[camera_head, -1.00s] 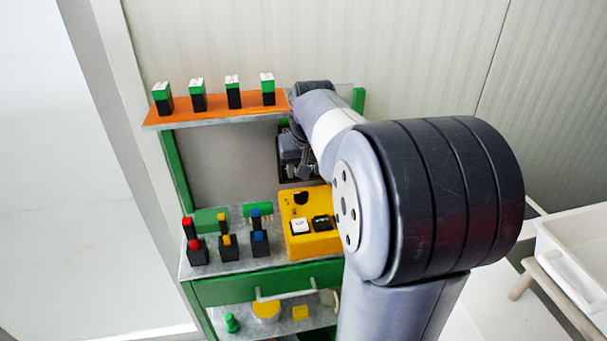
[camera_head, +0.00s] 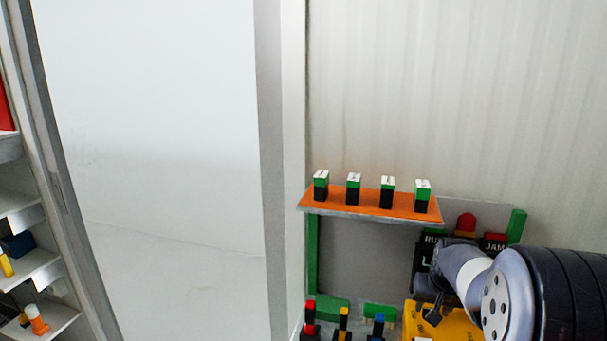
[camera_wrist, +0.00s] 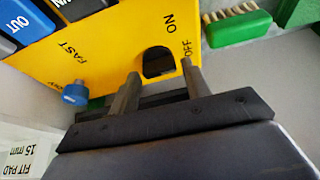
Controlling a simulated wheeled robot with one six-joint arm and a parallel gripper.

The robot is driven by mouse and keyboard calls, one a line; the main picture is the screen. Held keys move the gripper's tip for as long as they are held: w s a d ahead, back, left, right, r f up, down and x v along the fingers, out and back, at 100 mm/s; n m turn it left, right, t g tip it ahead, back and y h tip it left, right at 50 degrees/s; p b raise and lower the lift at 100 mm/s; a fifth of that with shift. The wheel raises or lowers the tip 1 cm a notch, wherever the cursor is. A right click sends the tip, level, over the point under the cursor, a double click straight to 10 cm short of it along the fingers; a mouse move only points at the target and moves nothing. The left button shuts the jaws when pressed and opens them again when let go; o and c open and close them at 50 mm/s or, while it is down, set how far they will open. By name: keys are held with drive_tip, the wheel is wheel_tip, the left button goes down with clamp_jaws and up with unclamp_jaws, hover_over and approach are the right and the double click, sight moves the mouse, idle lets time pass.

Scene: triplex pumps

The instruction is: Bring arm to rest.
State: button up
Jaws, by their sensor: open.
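My arm comes in from the lower right of the head view, and my gripper (camera_head: 433,314) hangs over the top of the yellow control box (camera_head: 446,325). A blue knob (camera_wrist: 75,95) is left of the fingers. Whether the fingers touch the box, I cannot tell.
An orange shelf (camera_head: 370,203) carries several green-and-black blocks. A dark panel marked RUN and JAM, with a red dome (camera_head: 466,223), stands behind my wrist. Levers stand at the bottom. A green brush (camera_wrist: 238,28) lies near the box.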

drive_tip(key=shift+w+f, duration=0.15)
drive_tip(key=shift+f, duration=0.1)
drive_tip(key=shift+n, duration=0.3)
